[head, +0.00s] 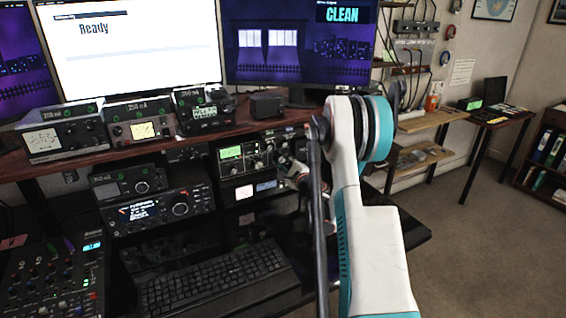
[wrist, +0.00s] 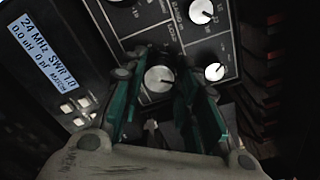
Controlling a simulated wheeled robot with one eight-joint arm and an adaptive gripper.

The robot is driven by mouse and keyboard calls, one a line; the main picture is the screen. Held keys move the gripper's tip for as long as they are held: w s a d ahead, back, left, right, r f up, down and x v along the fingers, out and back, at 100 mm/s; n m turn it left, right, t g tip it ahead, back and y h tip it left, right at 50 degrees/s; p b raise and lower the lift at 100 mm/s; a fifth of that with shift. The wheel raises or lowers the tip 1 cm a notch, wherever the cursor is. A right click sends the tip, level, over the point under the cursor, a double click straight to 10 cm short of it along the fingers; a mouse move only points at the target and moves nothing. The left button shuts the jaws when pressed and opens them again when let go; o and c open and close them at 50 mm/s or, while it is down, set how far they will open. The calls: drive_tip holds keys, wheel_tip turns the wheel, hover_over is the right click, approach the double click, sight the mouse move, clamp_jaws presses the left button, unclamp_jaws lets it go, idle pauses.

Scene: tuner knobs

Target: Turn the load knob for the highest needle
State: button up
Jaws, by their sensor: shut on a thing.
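A black tuner panel (head: 257,150) stands under the shelf, left of my arm in the head view. My gripper (head: 292,172) reaches to the panel's right side. In the wrist view a round light knob with a dark pointer line (wrist: 159,79) sits between the two green fingers of my gripper (wrist: 158,88), which is shut on it. Its label is too blurred to read with certainty. A second knob (wrist: 201,11) and a small white knob (wrist: 214,72) are up and right of it. A lit white meter (head: 244,192) is below the panel; its needle is too small to read.
A blue-lit display (wrist: 42,52) reads 24 MHz SWR 1.0; it is left of the knob. Radios (head: 142,122) stand on the shelf. A keyboard (head: 215,280) and a mixer (head: 55,275) lie in front. The floor at right is clear.

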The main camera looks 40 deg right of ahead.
drive_tip(key=o, duration=1.1)
drive_tip(key=shift+c, duration=0.2)
drive_tip(key=shift+s, duration=0.1)
drive_tip(key=v, duration=1.2)
idle(0.5)
